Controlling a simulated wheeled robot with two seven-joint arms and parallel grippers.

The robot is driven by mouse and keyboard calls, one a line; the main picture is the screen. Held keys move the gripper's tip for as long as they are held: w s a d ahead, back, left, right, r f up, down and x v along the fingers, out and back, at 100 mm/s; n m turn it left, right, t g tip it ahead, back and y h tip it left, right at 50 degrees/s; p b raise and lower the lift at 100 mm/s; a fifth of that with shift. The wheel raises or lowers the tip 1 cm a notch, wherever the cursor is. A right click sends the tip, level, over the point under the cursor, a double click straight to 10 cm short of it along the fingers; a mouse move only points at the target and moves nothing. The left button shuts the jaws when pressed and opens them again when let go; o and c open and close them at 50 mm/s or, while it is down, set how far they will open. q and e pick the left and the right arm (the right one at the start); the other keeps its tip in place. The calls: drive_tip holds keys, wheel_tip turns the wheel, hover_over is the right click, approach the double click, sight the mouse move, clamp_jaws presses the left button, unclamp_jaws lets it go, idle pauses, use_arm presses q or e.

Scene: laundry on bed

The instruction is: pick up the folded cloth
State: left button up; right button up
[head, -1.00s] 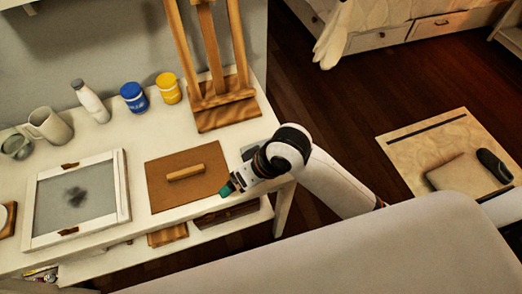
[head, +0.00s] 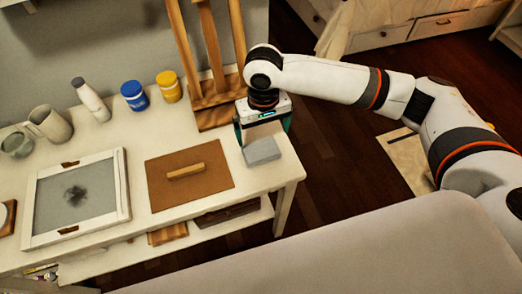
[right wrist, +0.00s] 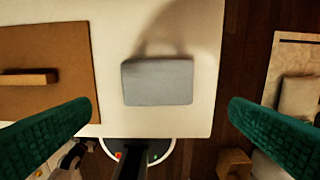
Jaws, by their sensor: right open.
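The folded cloth (head: 262,151) is a small grey-blue block near the right end of the white table. It also shows in the right wrist view (right wrist: 157,81), lying flat on the table top. My right gripper (head: 264,137) is above the cloth, pointing down, with its fingers on either side. In the right wrist view the two green fingers (right wrist: 160,112) are wide apart with the cloth between and beyond them. They do not touch it. My left gripper does not show.
A brown board with a wooden handle (head: 188,176) lies left of the cloth. The wooden easel (head: 214,100) stands behind. A framed screen (head: 76,199), blue jar (head: 134,97), yellow jar (head: 168,87), white bottle (head: 90,101) and mug (head: 48,126) are further left. The table's right edge is close.

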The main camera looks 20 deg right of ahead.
sight(261, 149)
drive_tip(key=f, duration=0.8)
drive_tip(key=shift+w+a+f, duration=0.15)
drive_tip(key=shift+w+f, duration=0.1)
drive_tip(key=c, duration=0.7)
